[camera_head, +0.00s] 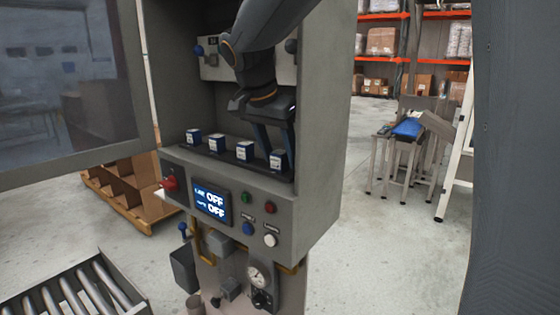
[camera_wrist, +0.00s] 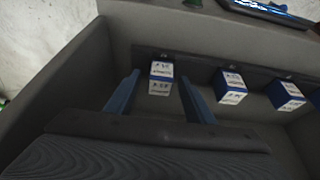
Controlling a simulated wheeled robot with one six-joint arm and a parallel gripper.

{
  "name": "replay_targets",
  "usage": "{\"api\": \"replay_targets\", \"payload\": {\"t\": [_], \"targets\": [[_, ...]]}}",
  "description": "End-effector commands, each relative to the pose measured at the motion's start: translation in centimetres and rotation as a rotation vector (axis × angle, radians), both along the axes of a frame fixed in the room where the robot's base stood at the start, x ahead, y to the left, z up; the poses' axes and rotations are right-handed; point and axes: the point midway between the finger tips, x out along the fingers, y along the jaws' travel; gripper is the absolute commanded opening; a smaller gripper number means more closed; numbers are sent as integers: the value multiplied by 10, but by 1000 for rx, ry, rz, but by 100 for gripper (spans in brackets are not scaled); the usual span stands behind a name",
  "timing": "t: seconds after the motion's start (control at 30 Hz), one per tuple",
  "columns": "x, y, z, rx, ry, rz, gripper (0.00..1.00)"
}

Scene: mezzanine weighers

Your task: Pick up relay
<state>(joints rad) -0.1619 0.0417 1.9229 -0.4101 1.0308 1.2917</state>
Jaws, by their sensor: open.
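Several small blue-and-white relays stand in a row on a dark rail inside the open grey cabinet. In the head view they are the right-end relay (camera_head: 279,160), two middle relays (camera_head: 245,151) (camera_head: 217,143) and the left-end relay (camera_head: 193,136). My gripper (camera_head: 274,150) reaches down into the cabinet at the right-end relay. In the wrist view my gripper (camera_wrist: 160,82) is open, with one blue finger on each side of a relay (camera_wrist: 161,77). Gaps show between the fingers and that relay. Two more relays (camera_wrist: 230,86) (camera_wrist: 285,96) stand to its right.
The cabinet (camera_head: 319,150) has a side wall close to my gripper. Its front panel has a display (camera_head: 210,202), a red knob (camera_head: 170,184) and buttons. An open door (camera_head: 70,90) is at left. A roller conveyor (camera_head: 75,293) stands at lower left.

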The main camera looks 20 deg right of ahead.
Motion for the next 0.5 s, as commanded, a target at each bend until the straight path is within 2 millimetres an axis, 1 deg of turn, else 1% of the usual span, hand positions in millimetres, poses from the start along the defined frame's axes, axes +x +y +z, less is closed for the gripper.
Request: {"api": "replay_targets", "payload": {"t": [0.13, 0.17, 0.4, 0.5], "targets": [[0, 0, 0, 0, 0, 0, 48], [0, 0, 0, 0, 0, 0, 45], [0, 0, 0, 0, 0, 0, 5], [0, 0, 0, 0, 0, 0, 4]]}}
